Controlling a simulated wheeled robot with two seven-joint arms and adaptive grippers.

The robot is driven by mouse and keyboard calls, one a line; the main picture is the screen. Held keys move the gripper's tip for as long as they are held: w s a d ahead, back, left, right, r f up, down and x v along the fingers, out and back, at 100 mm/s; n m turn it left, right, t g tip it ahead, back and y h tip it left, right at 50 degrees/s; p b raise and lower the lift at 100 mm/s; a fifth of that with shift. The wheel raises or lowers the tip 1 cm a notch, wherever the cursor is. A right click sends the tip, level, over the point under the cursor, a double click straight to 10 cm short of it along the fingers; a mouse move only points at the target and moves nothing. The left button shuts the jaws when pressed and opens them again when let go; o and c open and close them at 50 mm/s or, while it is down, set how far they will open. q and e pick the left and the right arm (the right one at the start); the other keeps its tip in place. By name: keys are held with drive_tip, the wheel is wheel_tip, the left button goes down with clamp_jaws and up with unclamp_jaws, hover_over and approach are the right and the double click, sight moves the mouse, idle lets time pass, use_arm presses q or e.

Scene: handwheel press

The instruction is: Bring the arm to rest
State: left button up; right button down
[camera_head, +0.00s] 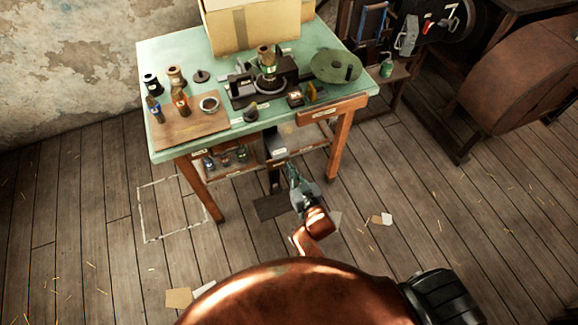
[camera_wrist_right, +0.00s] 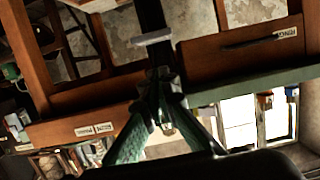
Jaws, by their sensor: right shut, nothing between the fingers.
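My right gripper (camera_head: 292,172) is in front of the table's front side, below the tabletop level in the picture, with its fingers shut and empty. In the right wrist view its green fingers (camera_wrist_right: 163,85) meet at their tips, with the table's wooden frame behind them. The dark press (camera_head: 267,78) stands on the table, with a green handwheel (camera_head: 332,62) at its right. The gripper is apart from both. My left gripper is not in view.
The green-topped table (camera_head: 165,52) carries a cardboard box (camera_head: 255,28), bottles and a wooden board (camera_head: 190,130). Drawers and a shelf lie under it; a drawer (camera_wrist_right: 240,48) shows close in the wrist view. Rusty machinery (camera_head: 520,75) stands at right. The floor at left is mostly clear.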

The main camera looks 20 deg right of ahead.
idle(0.8)
drive_tip(key=s+d+f+g+p, duration=0.1)
drive_tip(key=s+f+g, duration=0.35)
drive_tip(key=f, duration=0.75)
drive_tip(key=s+d+f+n+g+p, duration=0.1)
drive_tip(key=s+f, duration=0.7)
drive_tip(key=f, duration=0.4)
drive_tip(key=s+d+f+g, duration=0.2)
drive_tip(key=s+f, duration=0.5)
drive_tip(key=f, duration=0.5)
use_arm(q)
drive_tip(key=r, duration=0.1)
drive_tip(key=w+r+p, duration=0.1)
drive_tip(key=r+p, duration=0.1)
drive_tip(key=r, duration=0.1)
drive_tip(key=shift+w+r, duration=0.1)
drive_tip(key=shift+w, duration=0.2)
use_arm(e)
drive_tip(key=s+d+f+g, duration=0.2)
drive_tip(key=s+f, duration=0.3)
drive_tip(key=s, duration=0.8)
drive_tip(key=s+d+f+g, duration=0.3)
drive_tip(key=s+d+f, duration=0.1)
drive_tip(key=s, duration=0.9)
drive_tip(key=s+d+f+g, duration=0.2)
drive_tip(key=s+d+f, duration=0.2)
drive_tip(key=s, duration=0.9)
wheel_tip(320, 180, down, 2)
drive_tip(key=shift+f+h, duration=0.2)
drive_tip(key=shift+h, duration=0.2)
